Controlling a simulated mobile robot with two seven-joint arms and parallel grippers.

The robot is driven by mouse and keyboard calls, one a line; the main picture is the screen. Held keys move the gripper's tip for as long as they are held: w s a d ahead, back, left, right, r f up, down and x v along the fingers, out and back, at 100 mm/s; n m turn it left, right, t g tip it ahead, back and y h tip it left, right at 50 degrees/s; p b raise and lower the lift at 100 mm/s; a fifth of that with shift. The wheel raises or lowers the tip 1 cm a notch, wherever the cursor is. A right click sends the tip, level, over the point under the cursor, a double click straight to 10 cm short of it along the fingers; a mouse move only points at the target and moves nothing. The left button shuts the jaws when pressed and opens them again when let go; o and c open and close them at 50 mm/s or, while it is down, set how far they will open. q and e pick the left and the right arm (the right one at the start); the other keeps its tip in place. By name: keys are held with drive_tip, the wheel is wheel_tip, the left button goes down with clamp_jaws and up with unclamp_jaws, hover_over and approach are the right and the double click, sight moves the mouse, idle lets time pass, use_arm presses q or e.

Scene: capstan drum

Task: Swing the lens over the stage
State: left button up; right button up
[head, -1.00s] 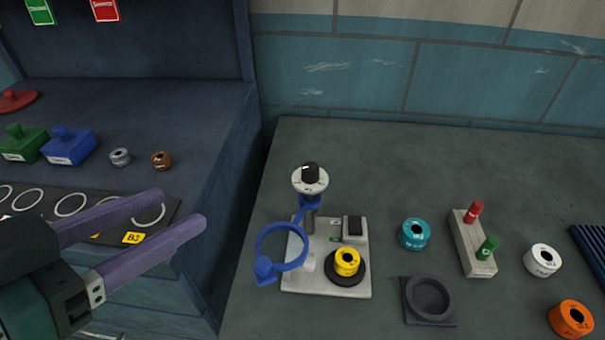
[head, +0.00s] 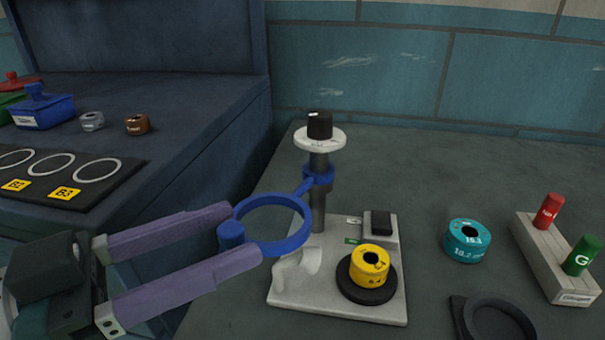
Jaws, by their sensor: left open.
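The blue ring-shaped lens (head: 283,246) is held on a short arm from a blue collar (head: 318,180) on the grey post. It hangs out to the left of the stage. A blue knob (head: 231,236) stands on the ring's left side. My left gripper (head: 246,238) is open, its two purple fingers on either side of the knob; I cannot tell whether they touch it. The round black stage (head: 366,290) is on the grey base plate (head: 330,304), with a yellow drum (head: 371,262) on it. A black knob on a white dial (head: 319,138) tops the post. My right gripper is out of view.
A teal drum (head: 467,242) and a block with red and green pegs (head: 553,262) stand to the right. A black ring holder (head: 494,320) is at the front right. A dark blue shelf with a ring mat (head: 120,164) and small drums is on the left.

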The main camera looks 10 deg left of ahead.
sight(267, 239)
use_arm(q)
drive_tip(key=x, duration=0.4)
drive_tip(key=shift+w+d, duration=0.3)
drive_tip(key=shift+c, duration=0.3)
clamp_jaws()
idle(0.9)
